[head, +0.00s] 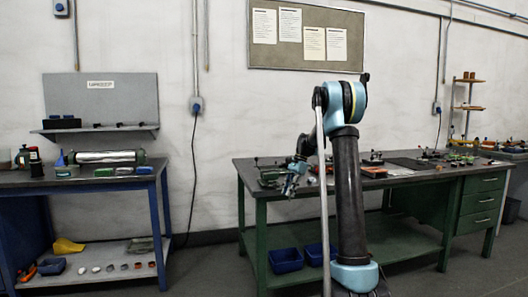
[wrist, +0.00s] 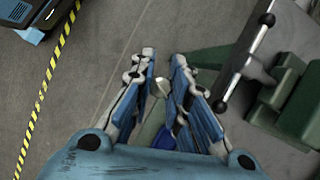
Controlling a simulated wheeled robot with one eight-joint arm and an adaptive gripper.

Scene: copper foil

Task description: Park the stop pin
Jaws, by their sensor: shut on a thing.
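My gripper (wrist: 160,80) is closed around a small slim piece with a pale metallic tip, which I take to be the stop pin (wrist: 160,87). The tip shows between the two blue-and-white fingers in the wrist view. The rest of the piece is hard to make out between the fingers. In the head view my gripper (head: 290,182) hangs near the left end of the green workbench (head: 252,190), and the pin is too small to tell there. I cannot tell its resting place from these frames.
A green vise-like fixture (wrist: 290,100) with a black-knobbed bar (wrist: 245,62) is close on the right in the wrist view. Grey floor with yellow-black tape (wrist: 48,85) lies left. A blue bench (head: 150,172) stands left; blue bins (head: 285,260) sit on the green bench's lower shelf.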

